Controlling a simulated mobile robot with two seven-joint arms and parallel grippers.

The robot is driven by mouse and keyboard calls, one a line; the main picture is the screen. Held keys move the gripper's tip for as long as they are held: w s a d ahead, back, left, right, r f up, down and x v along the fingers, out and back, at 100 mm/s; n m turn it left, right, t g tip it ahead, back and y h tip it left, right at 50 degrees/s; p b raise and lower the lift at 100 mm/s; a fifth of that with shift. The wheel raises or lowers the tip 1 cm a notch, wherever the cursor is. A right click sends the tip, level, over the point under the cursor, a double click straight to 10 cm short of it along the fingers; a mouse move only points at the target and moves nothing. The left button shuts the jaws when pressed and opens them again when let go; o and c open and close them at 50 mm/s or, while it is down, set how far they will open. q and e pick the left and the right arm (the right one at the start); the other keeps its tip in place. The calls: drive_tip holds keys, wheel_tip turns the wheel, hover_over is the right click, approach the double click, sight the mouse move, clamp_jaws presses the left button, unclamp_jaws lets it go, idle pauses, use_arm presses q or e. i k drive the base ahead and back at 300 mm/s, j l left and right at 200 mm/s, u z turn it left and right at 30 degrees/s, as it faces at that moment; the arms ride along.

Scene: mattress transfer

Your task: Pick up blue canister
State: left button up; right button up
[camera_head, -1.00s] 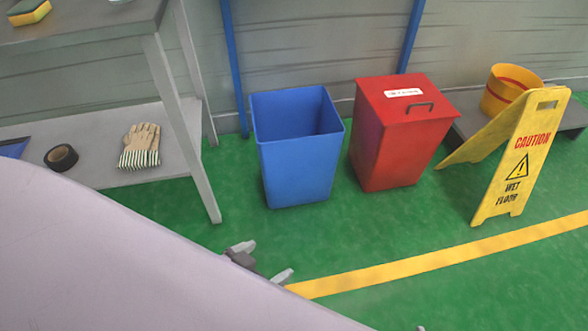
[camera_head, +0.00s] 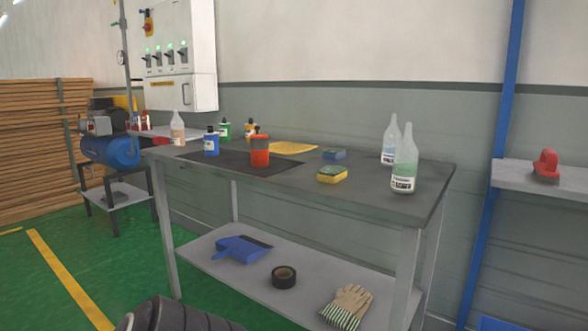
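A small blue canister (camera_head: 211,145) with a dark cap and a pale label stands upright on the left part of the grey workbench top (camera_head: 400,203). It is on or beside a dark mat (camera_head: 200,158).
Green floor (camera_head: 120,260) at the left is open.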

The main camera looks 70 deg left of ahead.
sight(211, 140)
drive_tip(key=u, duration=2.85)
